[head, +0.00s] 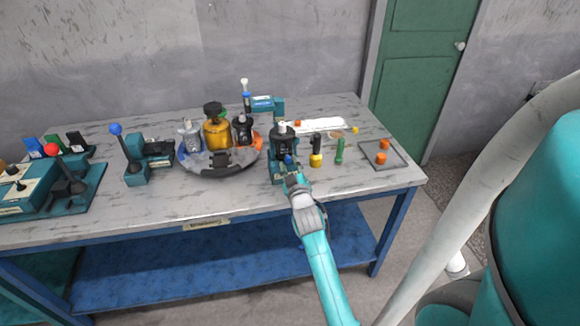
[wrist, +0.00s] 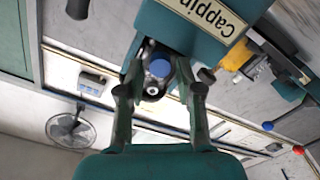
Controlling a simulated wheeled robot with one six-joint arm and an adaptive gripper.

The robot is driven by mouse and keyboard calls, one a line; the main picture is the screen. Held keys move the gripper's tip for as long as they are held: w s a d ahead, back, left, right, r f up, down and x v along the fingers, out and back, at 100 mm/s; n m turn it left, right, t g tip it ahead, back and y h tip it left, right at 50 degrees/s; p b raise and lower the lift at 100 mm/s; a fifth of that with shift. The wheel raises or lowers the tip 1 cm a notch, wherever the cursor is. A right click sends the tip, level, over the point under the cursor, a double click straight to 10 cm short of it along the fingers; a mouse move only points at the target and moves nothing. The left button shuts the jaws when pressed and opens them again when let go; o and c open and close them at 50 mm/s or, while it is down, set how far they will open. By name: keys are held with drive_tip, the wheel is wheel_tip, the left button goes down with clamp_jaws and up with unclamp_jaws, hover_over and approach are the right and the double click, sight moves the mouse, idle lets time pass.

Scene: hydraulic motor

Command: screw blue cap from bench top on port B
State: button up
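The dark hydraulic motor (head: 283,137) stands on a teal stand at the front of the bench, right of centre. The stand's label, partly legible as "Capping", shows in the wrist view (wrist: 218,12). A blue cap (head: 288,158) is at the motor's near side. In the wrist view the blue cap (wrist: 160,68) lies between and just beyond my fingertips, beside a silvery round part. I cannot tell whether it is seated on a port. My gripper (head: 293,175) reaches the stand from the front. Its fingers (wrist: 160,92) are apart, with gaps beside the cap.
A black-and-yellow piece (head: 316,152) and a green one (head: 340,151) stand just right of the motor. A tray (head: 395,164) holds orange caps. A round dark tray (head: 205,170) with bottles is left. Lever units (head: 135,160) stand farther left. The bench front right is clear.

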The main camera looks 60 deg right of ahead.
drive_tip(key=shift+n, duration=1.1)
clamp_jaws()
drive_tip(key=m, duration=0.5)
drive_tip(key=shift+m, duration=0.4)
unclamp_jaws()
drive_tip(key=shift+d, duration=0.15)
